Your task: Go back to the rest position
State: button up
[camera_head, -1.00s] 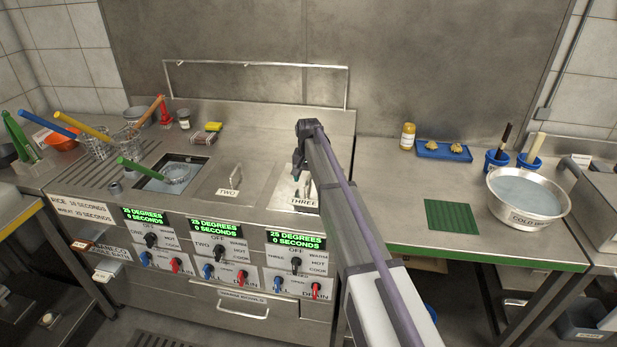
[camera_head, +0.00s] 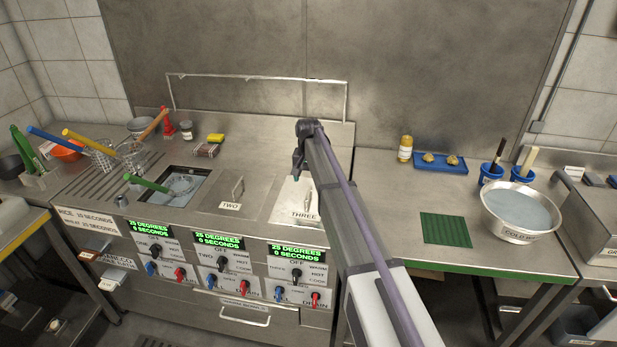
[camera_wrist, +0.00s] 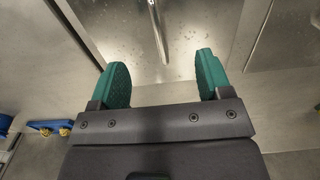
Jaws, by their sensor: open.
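My gripper (camera_head: 298,172) hangs over the lid marked THREE (camera_head: 300,205) in the head view, small and partly hidden by my arm. In the wrist view my gripper (camera_wrist: 163,76) shows two green fingers, wide apart and empty. A metal bar handle (camera_wrist: 158,30) on a steel surface shows between and beyond the fingers. I cannot tell the exact gap between fingers and handle.
Well one (camera_head: 178,186) is open, with a green-handled strainer in it. Lid TWO (camera_head: 230,195) is shut. To the right are a green mat (camera_head: 446,229), a cold-water bowl (camera_head: 522,212) and a blue tray (camera_head: 440,162). Bare counter (camera_head: 385,200) lies between.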

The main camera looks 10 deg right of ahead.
jog(key=shift+r+p, duration=0.35)
jog(key=shift+r, duration=0.3)
jog(key=shift+f, duration=0.1)
jog(key=s+n, duration=0.4)
jog(key=s, duration=3.4)
